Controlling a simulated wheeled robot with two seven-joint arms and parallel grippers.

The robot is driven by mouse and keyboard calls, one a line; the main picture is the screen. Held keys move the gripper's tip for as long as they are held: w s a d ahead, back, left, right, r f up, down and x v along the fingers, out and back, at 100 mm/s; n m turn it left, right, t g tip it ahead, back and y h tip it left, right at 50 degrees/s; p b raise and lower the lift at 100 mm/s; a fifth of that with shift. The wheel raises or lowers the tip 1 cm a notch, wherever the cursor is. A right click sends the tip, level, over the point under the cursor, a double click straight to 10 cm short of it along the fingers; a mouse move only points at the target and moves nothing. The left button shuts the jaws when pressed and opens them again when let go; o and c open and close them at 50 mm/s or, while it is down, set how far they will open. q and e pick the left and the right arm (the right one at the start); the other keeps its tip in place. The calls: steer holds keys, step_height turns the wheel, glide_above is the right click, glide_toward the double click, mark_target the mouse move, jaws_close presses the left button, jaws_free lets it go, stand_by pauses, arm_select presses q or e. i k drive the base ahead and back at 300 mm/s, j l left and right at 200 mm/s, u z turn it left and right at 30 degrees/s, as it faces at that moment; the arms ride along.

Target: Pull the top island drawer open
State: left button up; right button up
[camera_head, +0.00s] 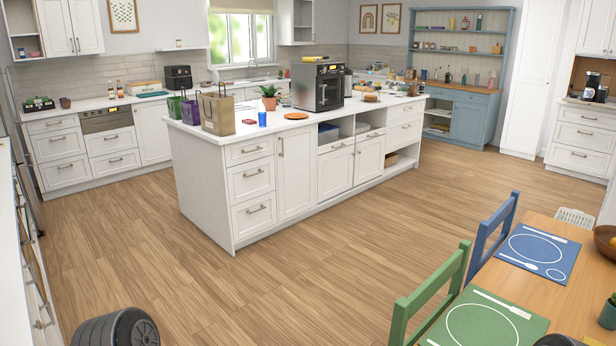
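The white kitchen island (205,172) stands in the middle of the room. At the left end of its long front is a stack of three drawers. The top island drawer (249,150) looks shut, flush with the front, with a bar handle (251,149). The middle drawer (251,178) and bottom drawer (254,212) below it also look shut. Another top drawer (405,108) sits at the right end of the island and looks shut too. Neither of my grippers shows; only dark parts of my arms appear at the bottom edge, well away from the island.
Wooden floor (165,250) in front of the island is clear. A green chair (436,288), a blue chair (492,235) and a wooden table (578,305) stand at the lower right. A counter runs along the left edge.

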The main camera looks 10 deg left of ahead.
mark_target(241, 152)
steer(key=i+j+u, duration=0.1)
steer(key=i+j, duration=0.15)
steer(key=i, duration=0.2)
steer(key=i+j+u, duration=0.15)
steer(key=i, duration=0.35)
steer(key=i+j+u, duration=0.1)
steer(key=i+j, duration=0.15)
steer(key=i, duration=0.2)
steer(key=i+j+u, duration=0.15)
steer(key=i, duration=0.35)
steer(key=i+l+z, duration=0.2)
steer(key=i, duration=0.55)
steer(key=i+z, duration=0.2)
steer(key=i, duration=0.55)
steer(key=i+z, duration=0.2)
steer(key=i, duration=0.55)
steer(key=i+j+z, duration=0.2)
steer(key=i, duration=0.55)
steer(key=i+u, duration=0.1)
steer(key=i, duration=0.45)
